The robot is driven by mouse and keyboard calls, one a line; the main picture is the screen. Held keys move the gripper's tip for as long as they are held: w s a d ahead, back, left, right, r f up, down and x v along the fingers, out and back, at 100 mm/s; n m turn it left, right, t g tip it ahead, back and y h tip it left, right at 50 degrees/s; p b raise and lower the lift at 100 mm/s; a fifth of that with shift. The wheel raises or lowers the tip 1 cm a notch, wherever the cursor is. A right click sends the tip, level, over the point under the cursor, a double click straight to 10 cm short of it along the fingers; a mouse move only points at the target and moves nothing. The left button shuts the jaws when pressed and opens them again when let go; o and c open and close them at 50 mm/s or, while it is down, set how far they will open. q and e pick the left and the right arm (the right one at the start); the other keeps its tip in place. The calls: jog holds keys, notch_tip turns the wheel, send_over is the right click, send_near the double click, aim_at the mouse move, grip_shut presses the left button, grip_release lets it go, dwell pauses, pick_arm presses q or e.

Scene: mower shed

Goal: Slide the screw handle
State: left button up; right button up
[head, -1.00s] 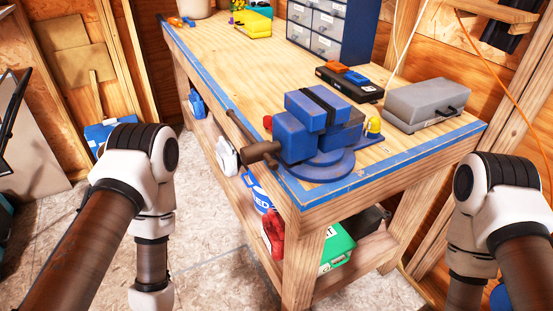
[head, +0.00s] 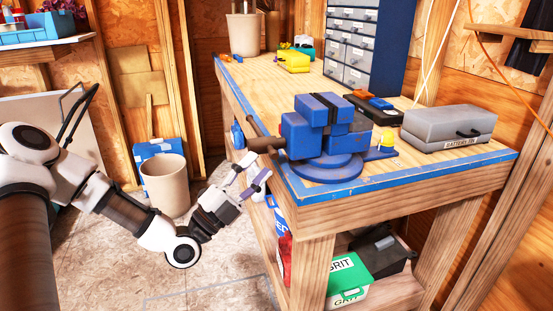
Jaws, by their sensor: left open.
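A blue bench vise (head: 318,140) stands on the near left corner of the workbench. Its brown screw (head: 265,145) sticks out to the left past the bench edge. The thin dark screw handle (head: 255,123) runs through the screw's end and slants up and left. Its lower part is hard to make out. My left gripper (head: 256,170) is open and empty, just below and left of the screw, apart from the handle. Its fingers point up and right. My right gripper is not in view.
The wooden workbench (head: 400,184) has a blue edge. A grey battery box (head: 450,127) and a drawer cabinet (head: 355,45) stand on it. A green grit box (head: 348,280) sits on the lower shelf. A beige bin (head: 165,184) stands on the floor behind my left arm.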

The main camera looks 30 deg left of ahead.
aim_at(272, 149)
pick_arm(q)
jog(key=x, duration=0.5)
jog(key=shift+w+d, duration=0.1)
jog(key=shift+w, duration=0.15)
grip_shut()
